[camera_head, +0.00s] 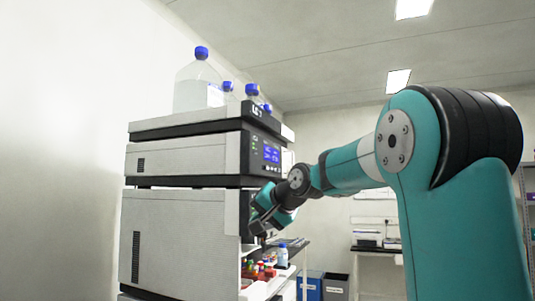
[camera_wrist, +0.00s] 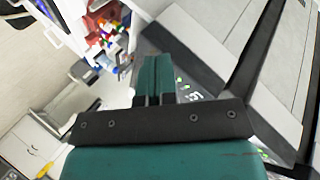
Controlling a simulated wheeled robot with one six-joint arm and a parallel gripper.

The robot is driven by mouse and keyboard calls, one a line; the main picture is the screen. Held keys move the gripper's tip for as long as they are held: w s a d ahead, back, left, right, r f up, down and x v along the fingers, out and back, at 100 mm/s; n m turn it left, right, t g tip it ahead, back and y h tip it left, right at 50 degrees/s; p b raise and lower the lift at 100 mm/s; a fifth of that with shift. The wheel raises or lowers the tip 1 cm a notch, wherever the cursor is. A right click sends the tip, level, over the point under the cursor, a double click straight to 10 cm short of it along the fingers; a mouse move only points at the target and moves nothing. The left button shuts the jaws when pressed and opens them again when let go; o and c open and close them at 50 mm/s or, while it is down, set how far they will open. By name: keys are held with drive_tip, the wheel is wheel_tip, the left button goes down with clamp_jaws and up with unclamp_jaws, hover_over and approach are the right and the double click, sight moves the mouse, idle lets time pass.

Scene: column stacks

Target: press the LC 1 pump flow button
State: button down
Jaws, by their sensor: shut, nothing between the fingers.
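The LC 1 stack (camera_head: 175,235) stands left of centre in the head view, a tall grey and black instrument. Its upper module carries a blue display (camera_head: 271,154) with a row of small buttons (camera_head: 272,169) below it. I cannot read which button is the pump flow button. My gripper (camera_head: 258,222) is in front of the stack, below the display. In the wrist view my gripper (camera_wrist: 158,62) has its two teal fingers together and empty. Part of a dark panel with white marks (camera_wrist: 192,95) shows beside the fingers, partly hidden by them. I see no contact with a button.
Clear bottles with blue caps (camera_head: 198,85) stand on top of the stack. Coloured vials (camera_head: 262,271) sit in the open lower bay and also show in the wrist view (camera_wrist: 110,32). Blue and dark bins (camera_head: 310,286) and a side bench (camera_head: 376,249) are behind.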

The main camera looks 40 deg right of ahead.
drive_tip(key=s+d+r+m+t+h+p, duration=0.1)
drive_tip(key=s+d+r+m+h+p, duration=0.1)
drive_tip(key=d+r, duration=0.5)
drive_tip(key=s+d+r+m+h+p, duration=0.2)
drive_tip(key=d+r+m+h, duration=0.1)
drive_tip(key=d+r, duration=0.4)
drive_tip(key=shift+s+d+t, duration=0.2)
drive_tip(key=shift+d+t, duration=0.2)
drive_tip(key=shift+d, duration=0.45)
drive_tip(key=shift+w+a, duration=0.1)
drive_tip(key=p, duration=0.1)
approach(271, 169)
drive_tip(key=shift+s+d+x, duration=0.1)
drive_tip(key=shift+d+x, duration=0.05)
drive_tip(key=shift+x, duration=0.7)
drive_tip(key=shift+s+d+x, duration=0.1)
drive_tip(key=shift+d+x, duration=0.05)
drive_tip(key=shift+x, duration=0.65)
drive_tip(key=shift+s+d+x, duration=0.1)
drive_tip(key=shift+d+x, duration=0.05)
drive_tip(key=shift+x, duration=0.7)
drive_tip(key=shift+w+f, duration=0.15)
drive_tip(key=shift+f, duration=0.05)
drive_tip(key=shift+w+a, duration=0.15)
drive_tip(key=shift+w, duration=0.15)
drive_tip(key=shift+w+a, duration=0.15)
drive_tip(key=shift+w, duration=0.25)
drive_tip(key=shift+s, duration=0.1)
drive_tip(key=shift+s+d, duration=0.3)
drive_tip(key=shift+s, duration=0.4)
